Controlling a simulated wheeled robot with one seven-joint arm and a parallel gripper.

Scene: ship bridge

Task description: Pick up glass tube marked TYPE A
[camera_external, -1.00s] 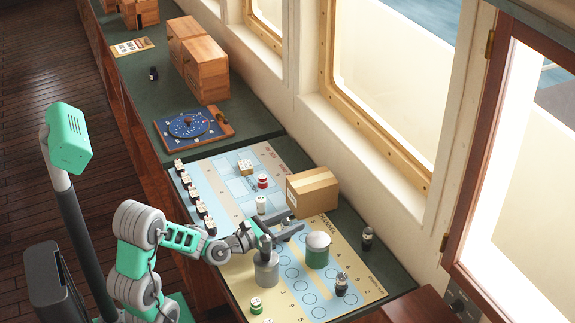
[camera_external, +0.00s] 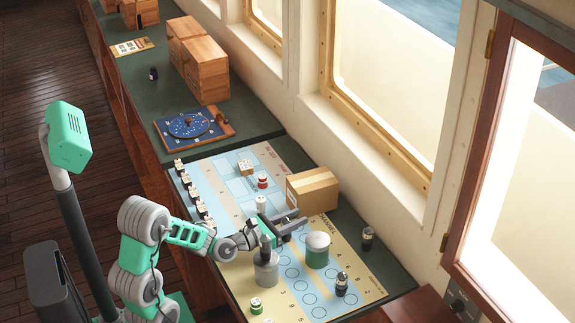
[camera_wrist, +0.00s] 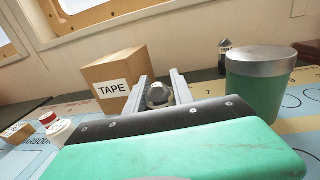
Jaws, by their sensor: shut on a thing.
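My gripper (camera_external: 297,223) reaches over the game board, between the tape box and the green canister. In the wrist view its two fingers (camera_wrist: 159,88) are closed around a small round glassy tube (camera_wrist: 158,96) with a dark rim, seen end-on. I cannot read any marking on this tube, so TYPE A is not confirmed. In the external view the held tube is mostly hidden by the gripper. I cannot tell whether it touches the board.
A cardboard box labelled TAPE (camera_wrist: 113,82) stands just left of the fingers in the wrist view. A green canister (camera_external: 318,250) with a grey lid stands close to the gripper. A grey canister (camera_external: 266,272) is below the hand. Small bottles (camera_external: 341,284) stand about the board.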

